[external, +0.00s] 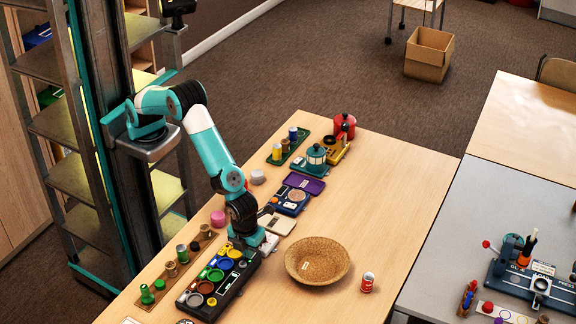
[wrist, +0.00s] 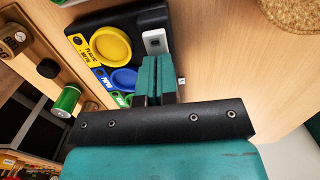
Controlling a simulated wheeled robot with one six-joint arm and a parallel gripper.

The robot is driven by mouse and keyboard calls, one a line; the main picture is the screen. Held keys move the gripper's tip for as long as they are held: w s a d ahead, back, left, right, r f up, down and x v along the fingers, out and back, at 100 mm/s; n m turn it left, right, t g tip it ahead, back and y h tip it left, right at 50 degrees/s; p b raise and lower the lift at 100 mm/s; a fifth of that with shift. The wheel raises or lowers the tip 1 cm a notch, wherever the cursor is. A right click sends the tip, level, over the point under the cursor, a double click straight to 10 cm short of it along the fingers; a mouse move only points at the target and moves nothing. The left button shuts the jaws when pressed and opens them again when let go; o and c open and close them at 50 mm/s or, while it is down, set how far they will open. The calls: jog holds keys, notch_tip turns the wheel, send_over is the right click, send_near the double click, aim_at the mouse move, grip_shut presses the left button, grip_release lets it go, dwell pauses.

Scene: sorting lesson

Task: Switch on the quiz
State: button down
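The quiz board is a black panel with coloured round dishes; it lies along the table's near left edge in the external view (external: 214,300). In the wrist view the board (wrist: 118,22) shows a yellow dish (wrist: 108,45), a blue dish (wrist: 123,79) and part of a green one. A white plate with a small dark switch (wrist: 154,42) sits at the board's end. My gripper (wrist: 156,62) is shut and empty, its teal fingertips pressed together just beside the white plate. Contact cannot be told. In the external view my gripper (external: 250,247) is low over the board's far end.
A wooden rack with cans and pegs (external: 175,268) runs along the table edge beside the board. Several devices stand farther back.

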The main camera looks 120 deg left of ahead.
jog(key=shift+s+a+f, duration=0.1)
jog(key=shift+a+f, duration=0.15)
jog(key=shift+a, duration=0.2)
jog(key=shift+s+a+f, duration=0.1)
jog(key=shift+a+f, duration=0.1)
jog(key=shift+a, duration=0.25)
jog(key=r+p, duration=0.2)
jog(key=r, duration=0.1)
jog(key=d+r+p, duration=0.1)
jog(key=r+p, duration=0.1)
jog(key=r, duration=0.1)
jog(key=shift+w+d+p, duration=0.1)
jog(key=shift+w+p, duration=0.05)
jog(key=shift+p, duration=0.2)
notch_tip(320, 180, up, 9)
jog(key=d+b, duration=0.1)
jog(key=b, duration=0.1)
